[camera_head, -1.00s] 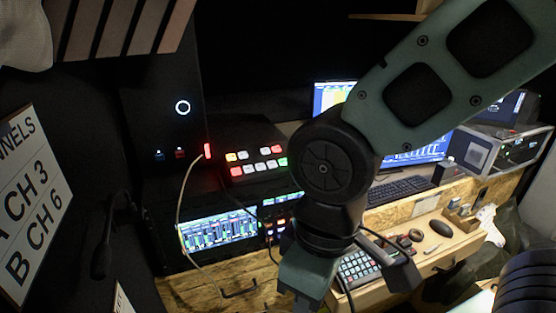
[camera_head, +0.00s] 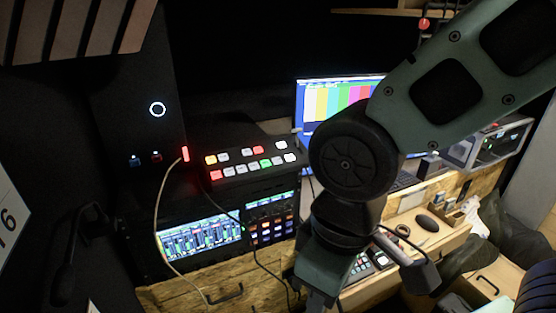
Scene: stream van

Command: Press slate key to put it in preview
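A black switcher panel (camera_head: 262,178) with lit keys sits on top of the rack, left of my arm. Its keys glow in two rows: white, red, orange and one green key (camera_head: 266,163). I cannot read the labels, so I cannot tell which key is the slate key. A monitor (camera_head: 330,98) behind it shows colour bars. My arm crosses the right half of the view.
An audio mixer screen (camera_head: 203,236) and a button panel (camera_head: 270,225) sit below the switcher. A microphone stands at the far left. A wooden desk with a mouse (camera_head: 427,223) and a grey box (camera_head: 500,145) lies right of my arm.

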